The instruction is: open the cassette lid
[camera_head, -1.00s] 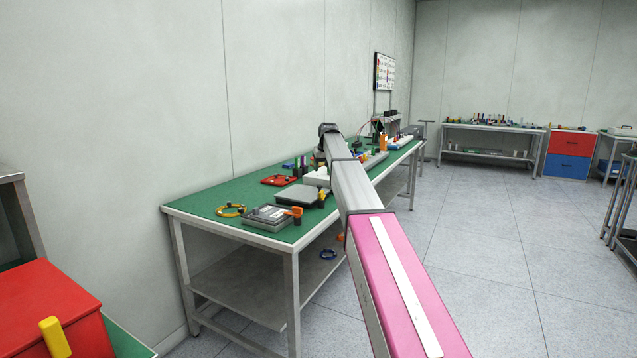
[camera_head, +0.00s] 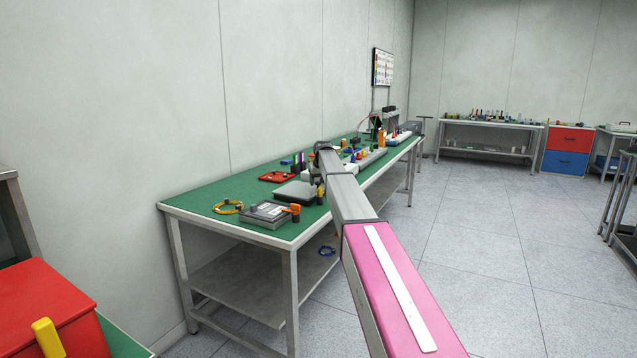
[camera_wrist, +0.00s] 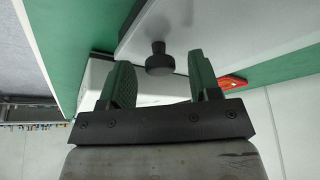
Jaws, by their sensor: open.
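The cassette appears to be the flat grey box (camera_head: 295,193) on the green bench top. Its pale flat lid (camera_wrist: 225,28) fills the upper part of the wrist view and looks closed. A black round knob (camera_wrist: 160,58) stands out from it near one edge. My gripper (camera_wrist: 163,72) is open, with one green finger on each side of the knob in the picture. The fingers do not visibly touch the knob, and I cannot tell its depth between them. In the head view my gripper (camera_head: 319,188) is small, dark and beside the box's right edge.
A grey device with an orange part (camera_head: 267,214) and a yellow ring (camera_head: 228,207) lie at the bench's near end. More equipment crowds the far end. The floor to the right is clear.

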